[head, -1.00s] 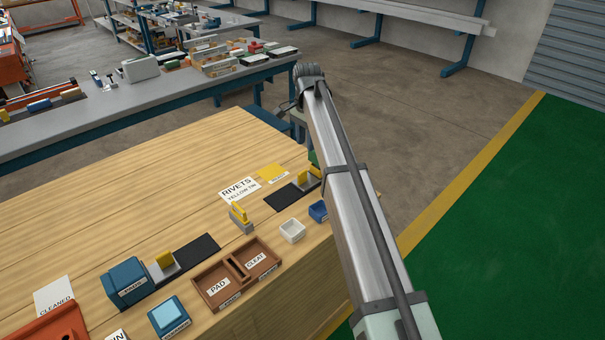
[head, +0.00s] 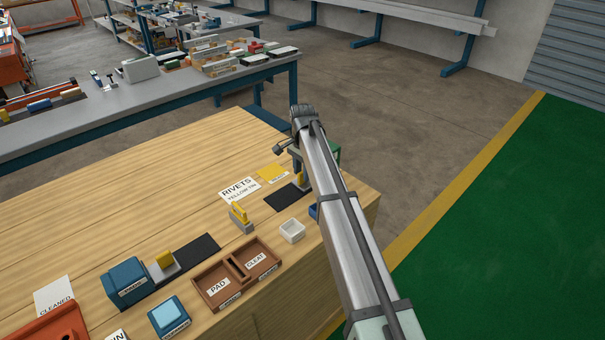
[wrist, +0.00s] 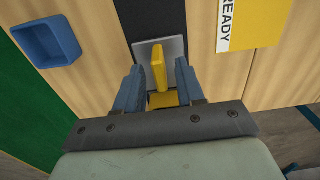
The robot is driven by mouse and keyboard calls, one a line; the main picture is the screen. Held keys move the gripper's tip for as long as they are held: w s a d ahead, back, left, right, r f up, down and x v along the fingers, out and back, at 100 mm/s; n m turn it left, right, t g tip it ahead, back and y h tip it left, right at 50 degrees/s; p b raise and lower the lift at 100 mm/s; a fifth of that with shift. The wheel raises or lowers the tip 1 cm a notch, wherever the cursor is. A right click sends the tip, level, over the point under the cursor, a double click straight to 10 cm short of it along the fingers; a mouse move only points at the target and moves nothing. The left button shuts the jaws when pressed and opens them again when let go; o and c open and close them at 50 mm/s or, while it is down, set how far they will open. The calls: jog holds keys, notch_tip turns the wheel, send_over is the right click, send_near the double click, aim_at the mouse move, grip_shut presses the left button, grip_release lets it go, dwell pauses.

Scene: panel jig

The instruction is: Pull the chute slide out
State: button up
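A slide with an upright yellow tab (wrist: 159,67) on a grey plate (wrist: 175,48) lies at the end of a dark strip (wrist: 155,15) in the wrist view. In the head view its yellow tab (head: 301,178) shows beside the dark strip (head: 284,197) near the table's right end, partly covered by my arm. My gripper (wrist: 158,88) is open, with one blue-grey finger on each side of the tab and gaps visible. A second yellow piece (wrist: 163,100) shows nearer the palm. A green thing (head: 335,150) is mostly hidden behind my arm.
A blue bin (wrist: 47,42) and a yellow READY card (wrist: 250,25) flank the strip. A yellow piece on a grey base (head: 240,217), a white bin (head: 291,230) and a brown tray (head: 237,272) stand nearby. A blue box (head: 126,281) with another yellow-tabbed slide is at left.

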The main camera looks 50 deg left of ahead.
jog(key=shift+f, duration=0.65)
grip_shut()
